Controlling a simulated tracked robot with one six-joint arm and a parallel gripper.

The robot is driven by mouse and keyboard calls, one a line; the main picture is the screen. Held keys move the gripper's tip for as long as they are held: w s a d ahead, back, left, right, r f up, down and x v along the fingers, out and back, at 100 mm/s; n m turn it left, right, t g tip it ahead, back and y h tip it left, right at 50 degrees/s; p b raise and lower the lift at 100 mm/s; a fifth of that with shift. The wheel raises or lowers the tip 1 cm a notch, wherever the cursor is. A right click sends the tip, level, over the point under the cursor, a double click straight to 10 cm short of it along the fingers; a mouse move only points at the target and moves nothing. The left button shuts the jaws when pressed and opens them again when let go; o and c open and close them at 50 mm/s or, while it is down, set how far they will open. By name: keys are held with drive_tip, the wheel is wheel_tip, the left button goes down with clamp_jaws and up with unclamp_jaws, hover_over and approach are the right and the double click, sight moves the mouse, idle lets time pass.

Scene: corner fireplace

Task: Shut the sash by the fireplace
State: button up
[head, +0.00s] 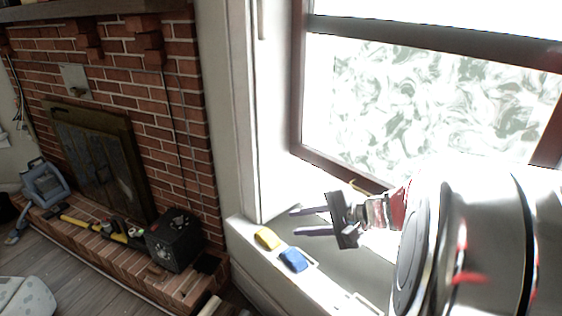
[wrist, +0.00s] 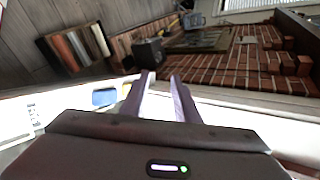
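The sash by the fireplace is a window with a dark red-brown frame (head: 298,95) and a bright patterned pane (head: 390,100), at the upper right of the head view. Its lower rail slopes down to the right and passes behind my arm. I cannot tell how far open it stands. My gripper (head: 295,221) is over the white sill, below the lower rail, with its fingers pointing left. In the wrist view my gripper (wrist: 161,76) shows two purple fingers apart with nothing between them. I cannot make out the sash in the wrist view.
A yellow sponge-like block (head: 267,239) and a blue one (head: 293,260) lie on the sill (head: 325,285). The brick fireplace (head: 170,110) is at left. Its hearth holds a black box (head: 174,240), a yellow-and-black tool (head: 95,228) and a blue-grey case (head: 45,182).

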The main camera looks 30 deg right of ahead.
drive_tip(key=d+m+t+h, duration=0.3)
drive_tip(key=d+m, duration=0.2)
drive_tip(key=d, duration=0.8)
drive_tip(key=m+t+h, duration=0.3)
drive_tip(key=m+h, duration=0.1)
drive_tip(key=m, duration=0.1)
approach(367, 194)
drive_tip(key=w, duration=0.3)
drive_tip(key=shift+s+d+f, duration=0.15)
drive_tip(key=shift+d+f, duration=0.1)
drive_tip(key=shift+d, duration=0.1)
drive_tip(key=shift+w+d+f, duration=0.1)
drive_tip(key=shift+w+f, duration=0.15)
drive_tip(key=shift+w, duration=1)
drive_tip(key=shift+w+f, duration=0.3)
drive_tip(key=shift+w, duration=0.95)
drive_tip(key=shift+w+d+f, duration=0.1)
drive_tip(key=shift+w+f, duration=0.15)
drive_tip(key=shift+w, duration=0.95)
drive_tip(key=shift+c, duration=0.3)
drive_tip(key=shift+a, duration=0.1)
clamp_jaws()
drive_tip(key=shift+g, duration=0.3)
